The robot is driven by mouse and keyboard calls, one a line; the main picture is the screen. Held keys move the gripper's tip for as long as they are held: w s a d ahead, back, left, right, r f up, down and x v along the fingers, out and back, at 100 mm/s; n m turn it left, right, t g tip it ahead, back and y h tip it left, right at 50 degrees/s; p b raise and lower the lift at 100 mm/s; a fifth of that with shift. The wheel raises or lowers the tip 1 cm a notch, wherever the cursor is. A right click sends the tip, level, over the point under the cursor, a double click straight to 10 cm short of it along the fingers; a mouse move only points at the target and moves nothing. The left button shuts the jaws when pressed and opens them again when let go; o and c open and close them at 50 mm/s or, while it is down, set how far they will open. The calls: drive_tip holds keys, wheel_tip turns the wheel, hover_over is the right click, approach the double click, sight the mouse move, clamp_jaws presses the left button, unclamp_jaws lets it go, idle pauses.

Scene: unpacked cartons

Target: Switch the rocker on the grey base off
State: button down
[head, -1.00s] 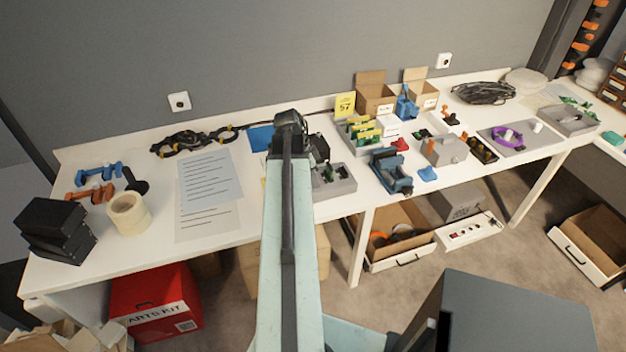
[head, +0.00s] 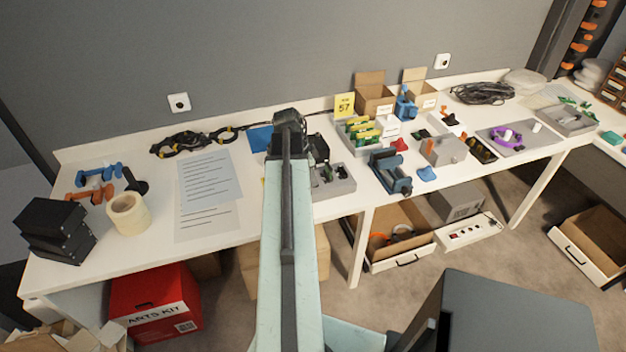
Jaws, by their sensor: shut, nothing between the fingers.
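A grey block (head: 443,151) with small fittings on it stands on the right half of the white table. It may be the grey base, but I cannot make out a rocker or its position. Another grey holder (head: 343,188) with small dark parts in it lies just right of my arm and is partly covered by it. My gripper (head: 319,149) shows only as a dark part beside the dark end of my arm, over the back middle of the table. It is shut and empty. Its fingertips are too small and hidden to make out, and I see no contact with either grey object.
A blue vise-like device (head: 390,172) stands between the two grey objects. A green and yellow parts tray (head: 358,128) and open cartons (head: 374,93) lie behind. A grey board (head: 540,141) with a purple ring is at right. Papers (head: 208,182) and a tape roll (head: 127,213) lie left.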

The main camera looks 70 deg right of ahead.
drive_tip(key=shift+w+d+r+p, duration=0.25)
drive_tip(key=shift+w+d+p, duration=0.1)
drive_tip(key=shift+p, duration=0.25)
drive_tip(key=a+r+p, duration=0.3)
drive_tip(key=r+p, duration=1)
drive_tip(key=shift+w+a, duration=0.25)
drive_tip(key=shift+w, duration=0.05)
drive_tip(key=shift+w+d+r, duration=0.15)
drive_tip(key=shift+w+d, duration=0.65)
drive_tip(key=shift+d, duration=0.05)
drive_tip(key=b+x, duration=0.9)
drive_tip(key=w+a+b+x, duration=0.1)
drive_tip(key=b+x, duration=0.3)
drive_tip(key=x, duration=0.1)
